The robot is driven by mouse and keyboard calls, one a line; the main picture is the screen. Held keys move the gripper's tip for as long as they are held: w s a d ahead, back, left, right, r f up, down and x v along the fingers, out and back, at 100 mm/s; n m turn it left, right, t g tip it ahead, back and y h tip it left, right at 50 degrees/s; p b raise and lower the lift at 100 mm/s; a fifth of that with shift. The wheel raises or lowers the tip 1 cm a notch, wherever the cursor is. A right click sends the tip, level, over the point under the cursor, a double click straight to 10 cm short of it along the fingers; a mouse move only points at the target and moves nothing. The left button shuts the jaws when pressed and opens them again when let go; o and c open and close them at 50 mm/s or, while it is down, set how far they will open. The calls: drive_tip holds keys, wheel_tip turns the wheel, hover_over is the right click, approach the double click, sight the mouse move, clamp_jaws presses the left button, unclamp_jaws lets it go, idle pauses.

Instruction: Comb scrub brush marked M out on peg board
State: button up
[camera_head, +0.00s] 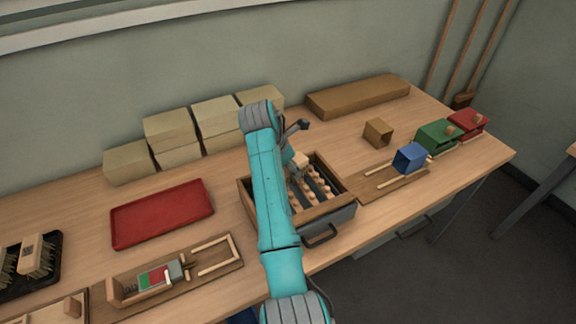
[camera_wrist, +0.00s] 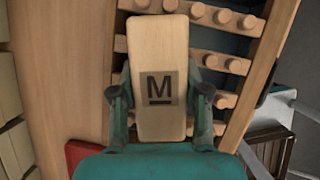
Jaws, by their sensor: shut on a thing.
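The scrub brush marked M (camera_wrist: 158,48) is a pale wooden block with a dark M label facing the wrist camera. My gripper (camera_wrist: 160,98) is shut on its two long sides. In the head view the brush (camera_head: 300,159) shows only in part beside my arm, over the peg board. The brush covers some pegs in the wrist view. Its bristles are hidden, so I cannot tell whether they touch the pegs.
A red tray (camera_head: 162,214) lies left of the peg board. Other brushes (camera_head: 37,255) stand in a black holder at the far left. Cardboard boxes (camera_head: 171,128) line the back. A blue block (camera_head: 409,158) and green and red boxes (camera_head: 437,134) stand at the right.

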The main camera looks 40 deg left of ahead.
drive_tip(key=shift+s+d+r, duration=0.1)
drive_tip(key=shift+s+d, duration=0.15)
drive_tip(key=shift+d, duration=0.35)
drive_tip(key=shift+s+d, duration=0.25)
drive_tip(key=shift+d, duration=0.35)
drive_tip(key=shift+s+d, duration=0.25)
drive_tip(key=shift+d, duration=0.4)
drive_tip(key=shift+s+d, duration=0.3)
drive_tip(key=shift+d, duration=0.3)
drive_tip(key=shift+s+d, duration=0.25)
drive_tip(key=shift+d, duration=0.4)
drive_tip(key=shift+w+a, duration=0.5)
drive_tip(key=shift+a, duration=0.75)
drive_tip(key=shift+w+a, duration=0.55)
drive_tip(key=shift+a, duration=0.65)
drive_tip(key=shift+w+a, duration=0.5)
drive_tip(key=shift+a, duration=0.75)
